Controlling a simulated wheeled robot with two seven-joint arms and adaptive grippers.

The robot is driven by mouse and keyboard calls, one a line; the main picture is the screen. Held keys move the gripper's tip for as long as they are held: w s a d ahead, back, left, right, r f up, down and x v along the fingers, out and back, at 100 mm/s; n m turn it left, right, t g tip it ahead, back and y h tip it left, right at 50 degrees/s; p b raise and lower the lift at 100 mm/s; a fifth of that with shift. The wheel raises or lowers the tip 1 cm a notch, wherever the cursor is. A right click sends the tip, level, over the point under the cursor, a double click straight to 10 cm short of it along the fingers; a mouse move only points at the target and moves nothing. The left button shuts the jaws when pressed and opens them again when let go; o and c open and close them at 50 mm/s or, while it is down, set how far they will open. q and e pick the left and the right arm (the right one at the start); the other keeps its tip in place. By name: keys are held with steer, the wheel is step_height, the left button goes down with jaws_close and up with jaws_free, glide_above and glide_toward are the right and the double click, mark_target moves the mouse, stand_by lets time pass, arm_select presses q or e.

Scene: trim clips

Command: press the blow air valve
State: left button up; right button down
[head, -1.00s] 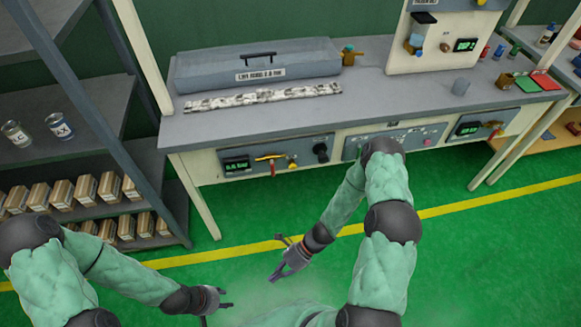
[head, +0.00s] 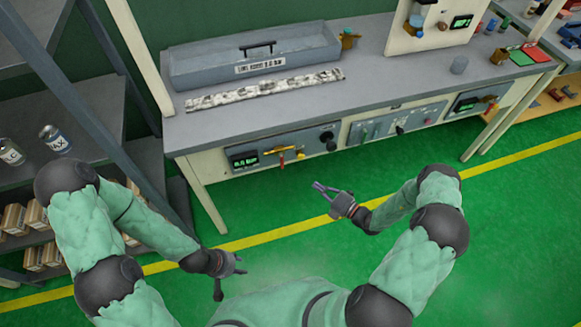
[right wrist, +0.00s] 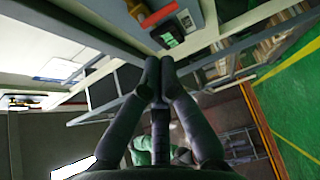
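The control panel (head: 245,170) under the bench's left front has a green-lit gauge (head: 245,160), a yellow lever with a red part hanging below it (head: 282,156), a small yellow knob (head: 300,154) and a black knob (head: 327,138). I cannot read which control is the blow air valve. My right gripper (head: 319,187) is in front of and below this panel, apart from it. In the right wrist view its fingertips (right wrist: 160,62) are together with nothing between them. My left gripper (head: 242,263) is lower left, its fingers apart and empty, touching nothing.
A grey case (head: 205,67) and a mottled strip (head: 225,101) lie on the bench. More panels (head: 370,128) continue to the right. A shelf rack (head: 85,95) with cans and boxes stands at the left. Green floor with a yellow line (head: 270,235) is clear before the bench.

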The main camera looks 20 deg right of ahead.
mark_target(283, 164)
steer(key=b+x, duration=0.3)
steer(key=x, duration=1.1)
steer(key=shift+a, duration=0.1)
arm_select(q)
step_height(283, 164, down, 3)
steer(key=shift+f, duration=0.2)
steer(key=shift+a, duration=0.1)
arm_select(e)
steer(key=shift+f, duration=0.1)
